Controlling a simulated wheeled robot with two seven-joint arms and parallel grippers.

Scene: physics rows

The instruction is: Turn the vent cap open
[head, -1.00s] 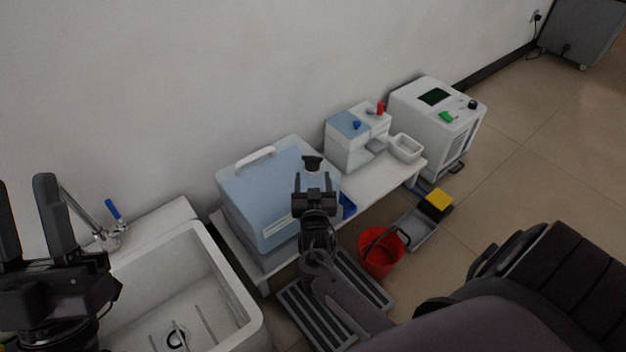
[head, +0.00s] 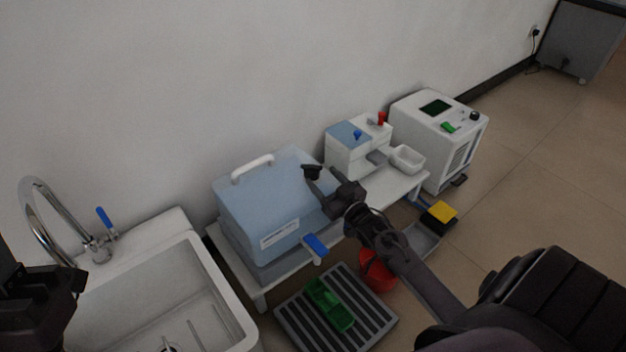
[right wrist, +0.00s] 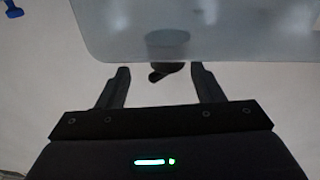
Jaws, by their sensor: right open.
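The vent cap appears to be the black cap (head: 312,171) at the upper right edge of the light blue lidded box (head: 238,196). My right gripper (head: 326,192) is open beside the box's right end, close to the cap. In the right wrist view the black cap (right wrist: 165,70) sticks out below the box's pale edge (right wrist: 200,50). It sits ahead of and between the two spread fingers (right wrist: 160,80), with gaps on both sides. My left gripper (head: 40,295) is partly cut off at the left edge, and its jaws do not show clearly.
The box stands on a white bench (head: 385,196) and has a blue lever (head: 315,245) at its front. A white sink (head: 215,290) is at left. A white-and-blue device (head: 350,150) and a larger white machine (head: 440,140) are at right. A red bucket (head: 372,272) stands below.

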